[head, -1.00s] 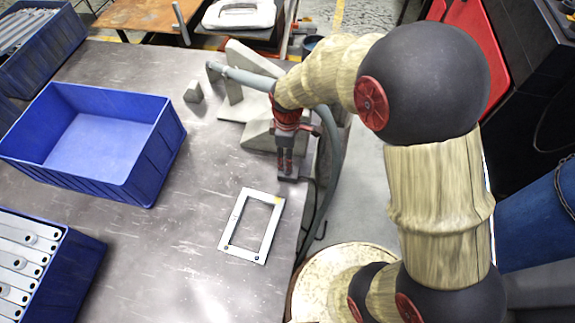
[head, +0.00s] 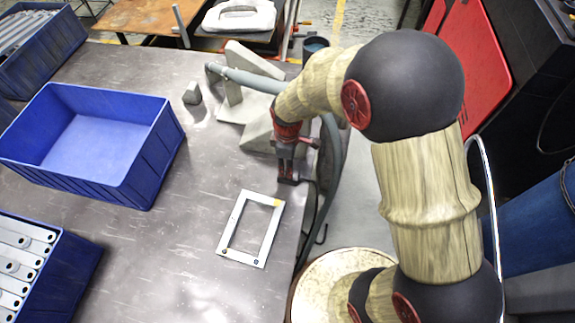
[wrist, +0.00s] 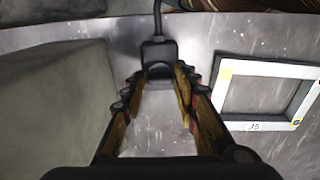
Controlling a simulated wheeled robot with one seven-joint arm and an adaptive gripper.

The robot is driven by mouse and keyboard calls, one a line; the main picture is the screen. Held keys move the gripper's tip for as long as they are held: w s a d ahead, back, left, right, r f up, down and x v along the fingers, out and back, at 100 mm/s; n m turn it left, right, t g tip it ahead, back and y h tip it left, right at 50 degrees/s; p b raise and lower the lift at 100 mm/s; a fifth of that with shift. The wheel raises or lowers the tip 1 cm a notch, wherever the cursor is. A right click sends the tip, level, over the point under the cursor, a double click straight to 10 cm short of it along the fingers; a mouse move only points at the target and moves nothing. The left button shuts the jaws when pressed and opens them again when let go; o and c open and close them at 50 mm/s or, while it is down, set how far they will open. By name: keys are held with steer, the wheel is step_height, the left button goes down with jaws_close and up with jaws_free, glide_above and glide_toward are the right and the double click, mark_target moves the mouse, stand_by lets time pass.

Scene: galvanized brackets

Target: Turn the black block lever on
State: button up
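The black block (head: 288,178) is a small dark block near the right edge of the grey table, largely covered by my gripper in the head view. In the wrist view a dark block (wrist: 158,48) with a black cable running from it shows just past my fingertips. Its lever cannot be made out clearly. My gripper (wrist: 158,74) points down over it, fingers apart, with nothing seen held between them. It also shows in the head view (head: 286,158). Whether a finger touches the block or lever I cannot tell.
A white rectangular frame (head: 234,222) lies flat left of and nearer than the block. Grey concrete-like wedges (head: 258,135) stand just behind my gripper. An empty blue bin (head: 130,180) and a bin of metal brackets (head: 75,275) stand at left. The table middle is clear.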

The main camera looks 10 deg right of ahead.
steer(key=c, duration=0.6)
jaws_close()
steer(key=shift+m+p, duration=0.3)
steer(key=shift+m, duration=0.1)
steer(key=shift+r+m+p, duration=0.1)
steer(key=shift+m+p, duration=0.75)
steer(key=shift+m, duration=0.05)
steer(key=m+p, duration=0.3)
steer(key=m, duration=0.1)
steer(key=shift+m, duration=0.3)
steer(key=m+p, duration=0.2)
steer(key=m, duration=0.3)
steer(key=shift+p, duration=0.3)
steer(key=m+p, duration=0.2)
steer(key=m, duration=0.3)
steer(key=shift+m, duration=0.4)
